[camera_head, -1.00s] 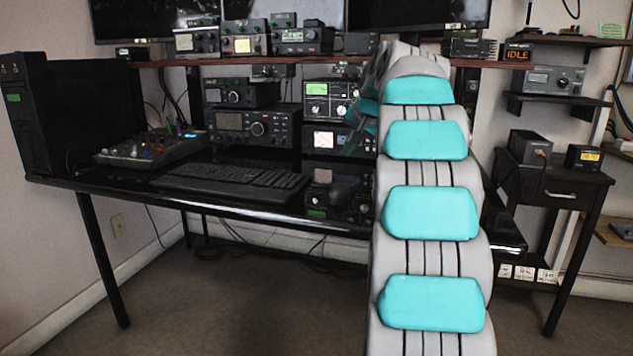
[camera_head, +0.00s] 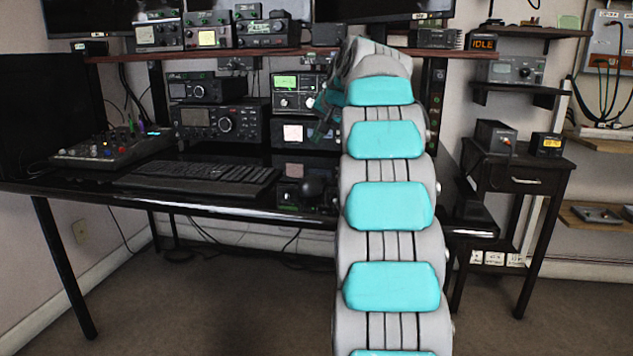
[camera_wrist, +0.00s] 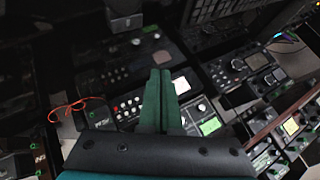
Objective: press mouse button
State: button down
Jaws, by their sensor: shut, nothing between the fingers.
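My gripper (camera_head: 322,124) is a teal shape above and behind the mouse, in front of the stacked radios, partly covered by my arm. In the wrist view my gripper's teal fingers (camera_wrist: 160,74) are together, with nothing between them. They point over radio fronts and do not visibly touch anything. I cannot clearly pick out the mouse in the wrist view.
The keyboard (camera_head: 197,178) lies left of the mouse. Stacked radios (camera_head: 221,121) stand behind it under a shelf (camera_head: 230,54). A mixer (camera_head: 110,149) is at the desk's left. A small side table (camera_head: 523,172) stands at the right. The floor in front is clear.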

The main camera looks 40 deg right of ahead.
notch_tip(320, 180, down, 5)
jog(key=b, duration=0.4)
jog(key=shift+f, duration=0.2)
jog(key=shift+f+b, duration=0.55)
jog(key=shift+f, duration=0.3)
jog(key=shift+f, duration=0.1)
dwell(0.9)
jog(key=shift+f, duration=0.35)
jog(key=shift+f, duration=0.25)
dwell(0.5)
dwell(0.4)
jog(key=shift+r+p, duration=0.6)
jog(key=shift+r, duration=0.1)
